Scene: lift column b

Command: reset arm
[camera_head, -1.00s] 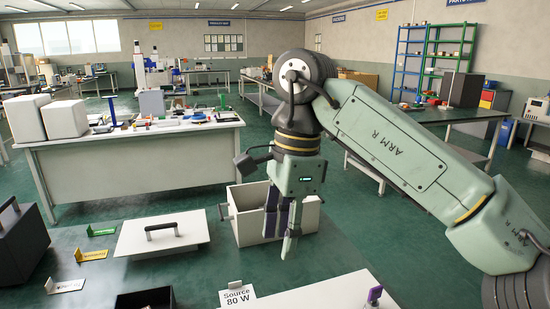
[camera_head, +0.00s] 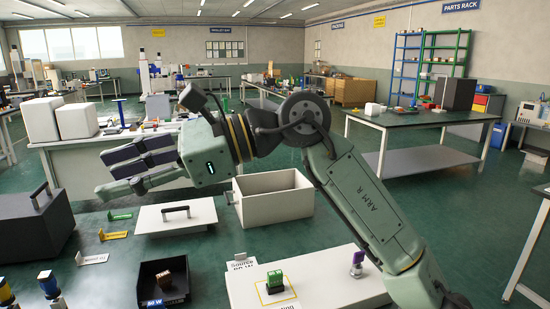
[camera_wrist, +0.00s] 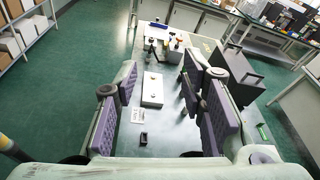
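My gripper (camera_head: 108,172) is raised above the near table at the left of the head view, its wrist level and its fingers pointing left. The purple-padded fingers stand well apart in the wrist view (camera_wrist: 160,85), with nothing held between them. My arm is bent at the elbow and comes up from the lower right of the head view. The gripper is clear of the near tabletop, and its fingers overlap the far bench in the picture.
On the near table are a white board (camera_head: 330,287) with a green block (camera_head: 275,284), a black tray (camera_head: 175,268) with a brown block (camera_head: 163,280), a handled white lid (camera_head: 150,222) and a dark case (camera_head: 35,235). An open pale bin (camera_head: 270,208) is behind.

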